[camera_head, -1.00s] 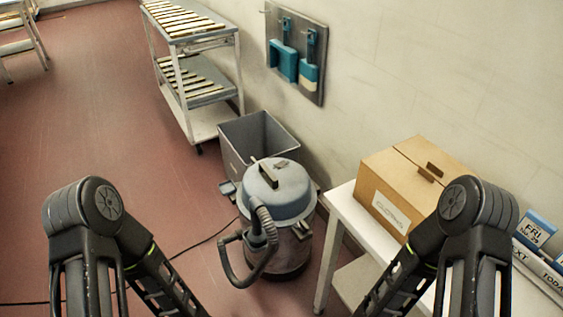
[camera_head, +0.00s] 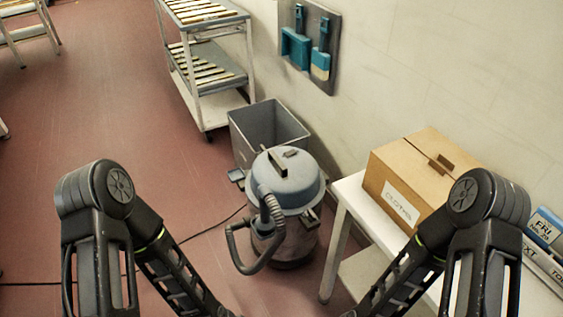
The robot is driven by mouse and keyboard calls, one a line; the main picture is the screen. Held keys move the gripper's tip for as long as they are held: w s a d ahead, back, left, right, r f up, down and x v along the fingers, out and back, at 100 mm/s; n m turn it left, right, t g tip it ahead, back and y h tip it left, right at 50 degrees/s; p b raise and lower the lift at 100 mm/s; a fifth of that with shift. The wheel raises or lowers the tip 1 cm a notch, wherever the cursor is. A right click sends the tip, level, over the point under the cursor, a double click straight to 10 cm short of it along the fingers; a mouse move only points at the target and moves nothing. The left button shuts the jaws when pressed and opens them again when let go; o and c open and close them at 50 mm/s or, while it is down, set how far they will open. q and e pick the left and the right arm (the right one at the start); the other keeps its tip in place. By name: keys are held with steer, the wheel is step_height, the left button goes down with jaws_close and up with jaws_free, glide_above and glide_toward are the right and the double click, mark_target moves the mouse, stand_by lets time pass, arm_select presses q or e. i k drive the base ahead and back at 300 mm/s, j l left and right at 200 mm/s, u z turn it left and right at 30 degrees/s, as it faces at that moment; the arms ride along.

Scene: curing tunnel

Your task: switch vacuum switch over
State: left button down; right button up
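A vacuum cleaner (camera_head: 287,182) with a blue-grey domed lid and a steel drum stands on the floor in the middle of the view. A handle and a small dark part (camera_head: 291,152), possibly the switch, sit on top of the lid; its position is too small to read. A ribbed grey hose curves down the front of the drum. My two arms come in at the lower left and lower right. Both grippers lie below the picture's lower edge, so neither shows. No arm touches the vacuum.
A grey bin (camera_head: 268,130) stands right behind the vacuum. A white table (camera_head: 352,190) with a cardboard box (camera_head: 421,178) stands to its right. A cable (camera_head: 205,231) runs over the red floor on the left. A rack trolley (camera_head: 207,105) stands farther back.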

mark_target(292, 152)
steer(key=z, duration=0.35)
steer(key=j+z, duration=0.15)
steer(key=z, duration=0.15)
steer(key=j+z, duration=0.1)
steer(key=z, duration=0.25)
steer(key=j+z, duration=0.35)
steer(key=j, duration=0.15)
steer(key=k+j+z, duration=0.1)
steer(key=j+z, duration=0.2)
steer(key=j, duration=0.2)
steer(key=k+j+z, duration=0.15)
steer(key=j+z, duration=0.2)
steer(key=j, duration=0.15)
steer(key=k+j, duration=0.15)
steer(key=j, duration=0.2)
steer(key=k+j, duration=0.1)
steer(key=j, duration=0.25)
steer(key=k+j, duration=0.15)
steer(key=j, duration=0.15)
